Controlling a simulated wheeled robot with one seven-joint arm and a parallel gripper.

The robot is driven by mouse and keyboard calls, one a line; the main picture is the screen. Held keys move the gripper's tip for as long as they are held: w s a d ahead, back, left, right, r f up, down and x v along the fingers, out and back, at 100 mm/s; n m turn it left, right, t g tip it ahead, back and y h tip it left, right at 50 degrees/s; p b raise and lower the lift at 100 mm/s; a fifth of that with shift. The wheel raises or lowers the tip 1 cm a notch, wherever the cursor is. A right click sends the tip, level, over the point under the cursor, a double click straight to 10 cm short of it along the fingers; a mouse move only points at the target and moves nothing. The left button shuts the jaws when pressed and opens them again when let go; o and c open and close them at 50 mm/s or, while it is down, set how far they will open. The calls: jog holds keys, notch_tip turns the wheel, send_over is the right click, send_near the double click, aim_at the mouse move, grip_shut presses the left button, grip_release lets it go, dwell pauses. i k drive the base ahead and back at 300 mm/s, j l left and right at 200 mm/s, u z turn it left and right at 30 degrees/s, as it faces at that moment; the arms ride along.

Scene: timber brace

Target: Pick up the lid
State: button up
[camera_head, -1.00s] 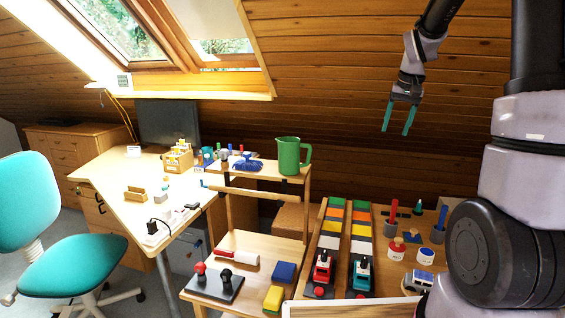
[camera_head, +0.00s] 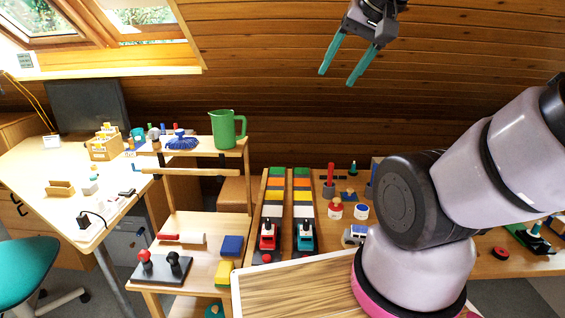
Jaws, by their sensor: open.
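My gripper (camera_head: 337,78) is at the top of the head view, with its two teal fingers apart and nothing between them. It is in front of the wooden wall, high above the furniture. I cannot single out the lid for certain. A small white pot with a blue top (camera_head: 361,211) and a red-and-cream pot (camera_head: 335,209) stand on the low wooden table (camera_head: 483,266), below my gripper in the picture. Whether either top is a loose lid is too small to tell. My own arm covers part of that table.
A wooden cart (camera_head: 205,265) at centre carries a green jug (camera_head: 226,129) and a blue brush (camera_head: 182,141) on its upper shelf. Toy vehicles (camera_head: 268,235) and coloured strips stand beside it. A desk (camera_head: 75,170) and teal chair (camera_head: 25,265) are at left. The air around my gripper is clear.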

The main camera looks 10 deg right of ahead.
aim_at(348, 195)
jog(key=z, duration=0.8)
